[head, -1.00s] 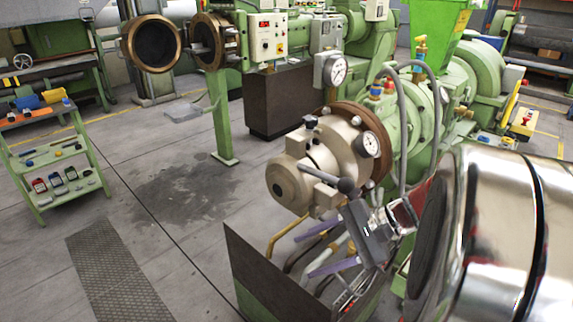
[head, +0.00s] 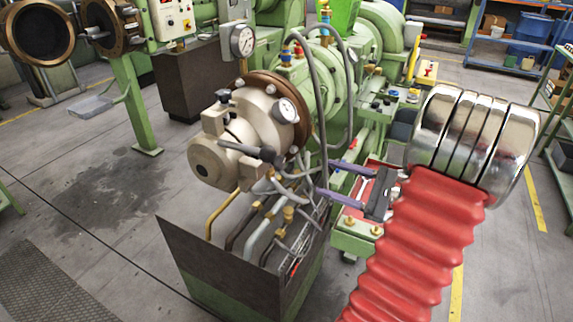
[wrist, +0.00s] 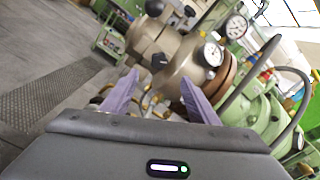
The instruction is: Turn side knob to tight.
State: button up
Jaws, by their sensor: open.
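The beige extruder head (head: 235,135) sits on the green extruder and carries several small black knobs. One dark knob (head: 222,96) is on its upper left; a dark-ended lever (head: 265,153) sticks out at its lower front. I cannot tell which is the side knob. My gripper (head: 324,177) has two purple fingers, open and empty, right of the head and apart from it. In the wrist view the fingers (wrist: 159,76) point toward the beige head (wrist: 185,65), with a dark knob (wrist: 158,61) beyond and between the fingertips.
A gauge (head: 242,41) and grey hoses (head: 318,90) are near the head. Below is an open-topped bin (head: 225,265) with pipes and hoses. A green extruder (head: 345,60) stands behind.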

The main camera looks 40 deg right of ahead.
aim_at(282, 164)
jog(key=shift+w+a, duration=0.1)
jog(key=x, duration=1.3)
jog(key=shift+w+f, duration=0.1)
jog(key=shift+w, duration=0.25)
jog(key=shift+c, duration=0.5)
jog(key=c, duration=0.9)
